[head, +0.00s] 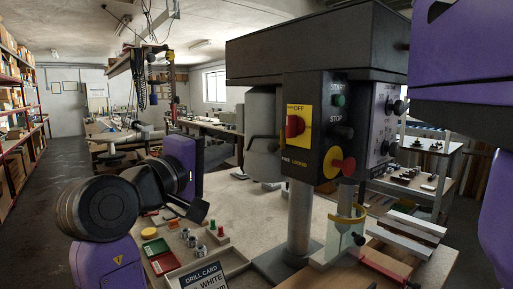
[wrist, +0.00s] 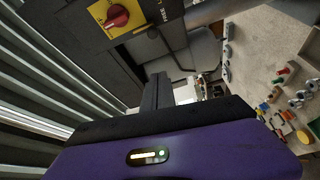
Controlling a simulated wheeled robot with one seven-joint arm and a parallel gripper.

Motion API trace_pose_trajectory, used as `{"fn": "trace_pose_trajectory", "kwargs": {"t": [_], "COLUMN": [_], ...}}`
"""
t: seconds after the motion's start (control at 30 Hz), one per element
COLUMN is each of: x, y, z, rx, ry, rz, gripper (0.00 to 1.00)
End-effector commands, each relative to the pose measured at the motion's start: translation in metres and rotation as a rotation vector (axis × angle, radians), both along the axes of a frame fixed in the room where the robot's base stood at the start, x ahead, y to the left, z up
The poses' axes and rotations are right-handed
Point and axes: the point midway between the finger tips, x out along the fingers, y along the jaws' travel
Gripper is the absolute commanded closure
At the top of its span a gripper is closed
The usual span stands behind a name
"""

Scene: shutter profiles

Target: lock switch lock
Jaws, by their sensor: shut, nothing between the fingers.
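The switch (head: 294,126) is a red rotary knob on a yellow plate marked OFF, on the dark front of a drill press. A small label (head: 293,162) reading FREE and LOCKED sits under the plate. The switch also shows at the upper left of the wrist view (wrist: 118,17), beside a dark bar. My gripper's dark fingers (wrist: 157,80) are together and empty in the wrist view, apart from the switch. In the head view my purple hand (head: 182,162) is left of the drill; its fingertips are hard to make out. I cannot make out a separate lock.
Pegs, metal cylinders and a DRILL CARD tray (head: 207,275) lie on the bench at front left. The bench middle is clear.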

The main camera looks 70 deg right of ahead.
Motion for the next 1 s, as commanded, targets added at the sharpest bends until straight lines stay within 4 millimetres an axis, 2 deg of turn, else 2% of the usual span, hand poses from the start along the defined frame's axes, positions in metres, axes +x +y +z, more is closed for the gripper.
{"fn": "trace_pose_trajectory", "kwargs": {"t": [0.23, 0.67, 0.8, 1.0], "x": [-0.003, -0.016, -0.034, -0.047], "y": [-0.02, -0.101, -0.089, -0.082], "z": [0.003, 0.008, 0.004, 0.0], "rx": [0.0, -0.001, -0.002, -0.001], "ry": [0.0, 0.001, -0.001, -0.001], "rz": [-0.002, -0.002, 0.002, 0.002], "gripper": [1.0, 1.0, 1.0, 1.0]}}
